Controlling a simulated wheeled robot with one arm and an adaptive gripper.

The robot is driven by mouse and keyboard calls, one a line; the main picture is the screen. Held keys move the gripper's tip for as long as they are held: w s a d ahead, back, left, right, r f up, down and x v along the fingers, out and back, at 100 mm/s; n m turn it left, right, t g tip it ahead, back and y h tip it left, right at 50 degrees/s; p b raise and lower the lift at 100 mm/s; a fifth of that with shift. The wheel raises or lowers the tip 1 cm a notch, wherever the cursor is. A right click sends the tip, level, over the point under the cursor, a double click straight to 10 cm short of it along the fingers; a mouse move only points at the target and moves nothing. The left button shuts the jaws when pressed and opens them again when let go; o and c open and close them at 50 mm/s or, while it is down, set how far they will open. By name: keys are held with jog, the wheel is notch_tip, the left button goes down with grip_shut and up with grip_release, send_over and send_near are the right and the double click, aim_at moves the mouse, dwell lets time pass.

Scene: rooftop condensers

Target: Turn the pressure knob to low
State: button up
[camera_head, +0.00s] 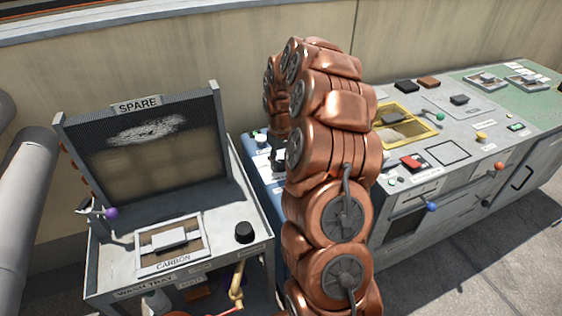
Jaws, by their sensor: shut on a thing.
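My copper arm rises through the middle of the head view and bends down behind itself. My gripper (279,156) shows only as a small dark part left of the arm, low over a blue unit (262,178) between the two grey ones. It is shut on what seems to be the pressure knob, but the arm hides most of the fingers and the knob. I cannot read the knob's setting or its labels. A small white-topped part (261,141) stands on the blue unit just left of my gripper.
At left is a grey SPARE unit with a raised mesh lid (145,140), CARBON panel (170,245), black knob (244,232) and purple-tipped lever (110,213). At right, a long grey bench (470,135) carries a yellow-framed tray (428,120), red block (412,162) and several coloured knobs. A wall stands behind.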

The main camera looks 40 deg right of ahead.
aim_at(281, 163)
jog(key=n, duration=0.6)
jog(key=shift+p, duration=0.35)
jog(key=shift+n, duration=0.3)
jog(key=o, duration=1.1)
jog(key=shift+o, duration=0.2)
notch_tip(281, 163, up, 12)
dwell(0.6)
